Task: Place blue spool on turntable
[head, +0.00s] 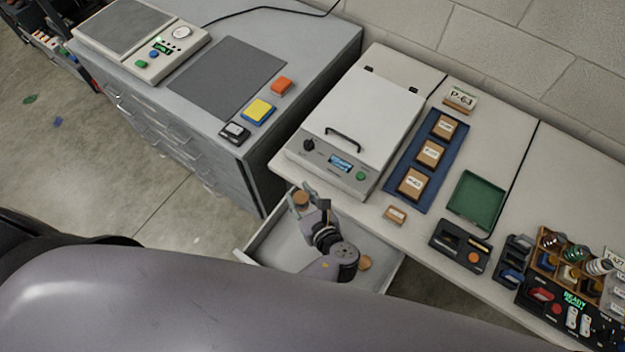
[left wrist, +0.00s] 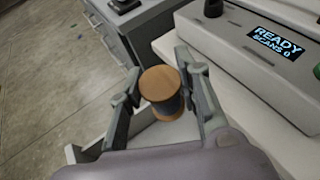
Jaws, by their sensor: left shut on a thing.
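My left gripper (head: 302,192) is shut on a spool (head: 301,199), above the open drawer (head: 288,232) at the table's front. In the left wrist view the gripper (left wrist: 160,78) has one finger on each side of the spool (left wrist: 161,90). The spool has round wooden ends and a dark, bluish-grey middle, and looks roughly upright. A white scanner box (head: 360,110) with a handled lid stands on the table behind the gripper. Its lid is shut, so its inside is hidden. No turntable shows in either view. My right gripper is not in view.
A round orange-brown thing (head: 364,263) lies in the drawer. A grey cabinet (head: 325,50) stands left, across a gap.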

